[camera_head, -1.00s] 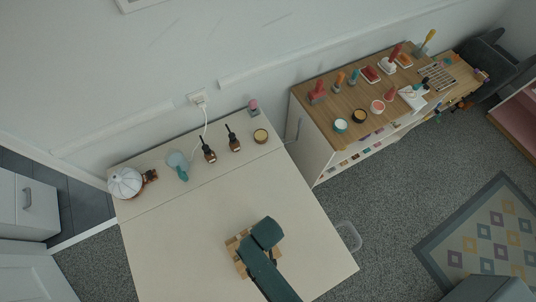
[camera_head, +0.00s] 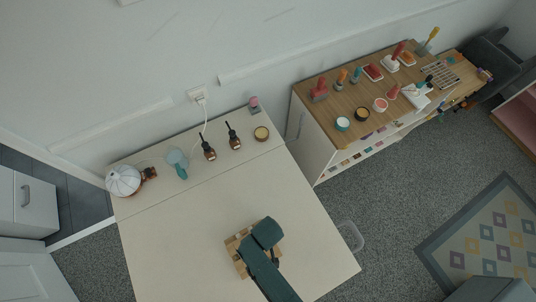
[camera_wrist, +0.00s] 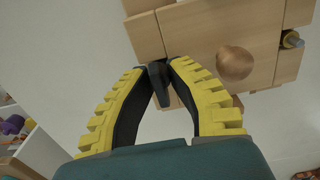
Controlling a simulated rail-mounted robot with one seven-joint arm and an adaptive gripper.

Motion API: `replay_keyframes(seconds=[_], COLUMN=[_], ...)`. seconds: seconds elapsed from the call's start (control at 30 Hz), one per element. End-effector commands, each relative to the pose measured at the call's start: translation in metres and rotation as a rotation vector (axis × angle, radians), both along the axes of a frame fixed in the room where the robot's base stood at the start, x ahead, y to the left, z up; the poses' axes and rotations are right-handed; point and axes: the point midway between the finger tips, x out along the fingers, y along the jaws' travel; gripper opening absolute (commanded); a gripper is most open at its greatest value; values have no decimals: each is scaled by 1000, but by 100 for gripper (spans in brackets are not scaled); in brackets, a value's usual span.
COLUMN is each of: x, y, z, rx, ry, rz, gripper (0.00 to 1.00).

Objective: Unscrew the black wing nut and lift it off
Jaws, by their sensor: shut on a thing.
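In the wrist view, the black wing nut (camera_wrist: 158,84) sits between the tips of my gripper (camera_wrist: 157,68), which is shut on it. The yellow-ridged fingers curve in from both sides and touch it at their tips. Beneath it is a light wooden block assembly (camera_wrist: 205,30) with a round wooden knob (camera_wrist: 235,64). In the head view, my arm covers most of the wooden assembly (camera_head: 232,245), and the nut is hidden there. Whether the nut is still on its thread cannot be told.
The white table (camera_head: 180,245) around the assembly is clear. Two dark bottles (camera_head: 208,149), a teal item (camera_head: 178,163) and a white lamp (camera_head: 123,181) stand along the back.

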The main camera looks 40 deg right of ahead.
Motion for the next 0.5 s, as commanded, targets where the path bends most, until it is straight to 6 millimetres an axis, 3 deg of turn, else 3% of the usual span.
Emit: replay_keyframes(seconds=[0.5], x=[0], y=[0], z=[7], rx=[0], ry=[1], rz=[40], gripper=[0])
